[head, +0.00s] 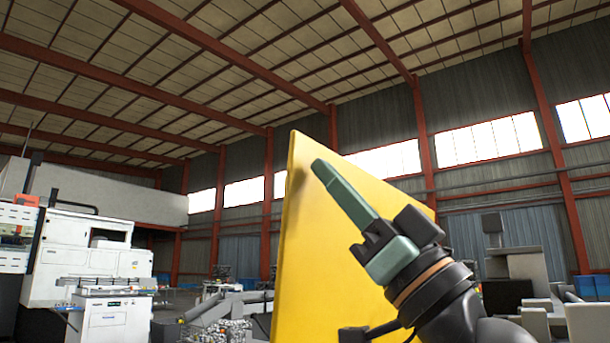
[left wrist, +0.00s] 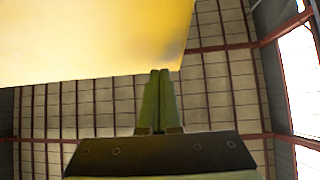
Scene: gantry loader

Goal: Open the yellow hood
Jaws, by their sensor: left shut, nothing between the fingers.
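The yellow hood (head: 300,255) stands as a large tilted panel in the middle of the head view, its pointed top corner up. It fills the upper left of the left wrist view (left wrist: 85,35). My left gripper (head: 319,168) has green fingers and lies in front of the panel, pointing up and left toward its top corner. In the left wrist view its fingertips (left wrist: 160,72) are together, with nothing between them, and overlap the panel's lower edge near a corner. I cannot tell whether they touch it. My arm hides the panel's lower right. My right gripper is not in view.
A white machine (head: 85,255) and a white cabinet (head: 105,318) stand at the left. Grey machinery (head: 225,310) is low behind the hood. Grey and beige equipment (head: 525,275) stands at the right. The space above the hood is open up to the roof.

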